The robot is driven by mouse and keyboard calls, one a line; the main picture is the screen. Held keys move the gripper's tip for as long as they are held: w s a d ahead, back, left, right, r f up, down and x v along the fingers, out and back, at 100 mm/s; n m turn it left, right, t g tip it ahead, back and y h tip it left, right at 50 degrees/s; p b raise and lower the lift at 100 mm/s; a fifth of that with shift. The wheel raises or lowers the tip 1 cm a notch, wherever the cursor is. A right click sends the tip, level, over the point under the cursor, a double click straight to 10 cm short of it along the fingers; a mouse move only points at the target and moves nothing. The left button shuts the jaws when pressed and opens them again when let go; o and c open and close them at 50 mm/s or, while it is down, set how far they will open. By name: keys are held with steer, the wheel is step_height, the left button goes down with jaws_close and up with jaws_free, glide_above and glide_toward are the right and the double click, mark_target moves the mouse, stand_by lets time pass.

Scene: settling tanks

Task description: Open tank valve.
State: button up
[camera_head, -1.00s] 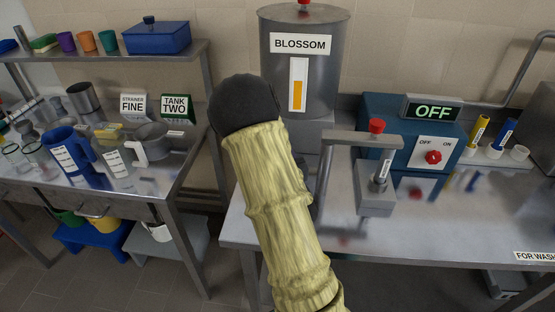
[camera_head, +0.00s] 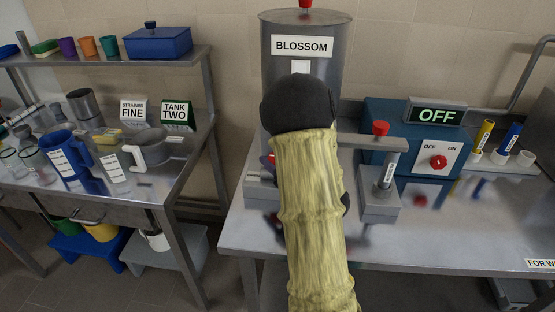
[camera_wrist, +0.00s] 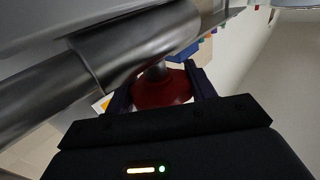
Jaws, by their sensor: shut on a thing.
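The steel tank labelled BLOSSOM (camera_head: 274,72) stands on the bench in the head view, with its lower part and most of its level gauge hidden behind my arm. In the wrist view, a red valve knob (camera_wrist: 160,92) sits on a short stem below a thick metal pipe (camera_wrist: 130,50). My gripper (camera_wrist: 162,84) has its two dark fingers on either side of the knob and is shut on it. In the head view, my forearm and wrist hide the gripper almost wholly. How far the valve is turned cannot be told.
To the right stand a grey stand with a red-topped arm (camera_head: 381,195) and a blue box (camera_head: 380,125) with a red switch and a lit OFF sign (camera_head: 436,116). The left table (camera_head: 105,205) holds jugs and signs. The bench front right is clear.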

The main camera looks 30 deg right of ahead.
steer(key=shift+r, duration=0.1)
steer(key=o, duration=1)
steer(key=s, duration=0.3)
steer(key=s+d+b, duration=0.1)
steer(key=s, duration=0.2)
steer(key=shift+d, duration=0.1)
steer(key=s+d+b, duration=0.2)
steer(key=s+b, duration=0.9)
steer(key=b, duration=0.1)
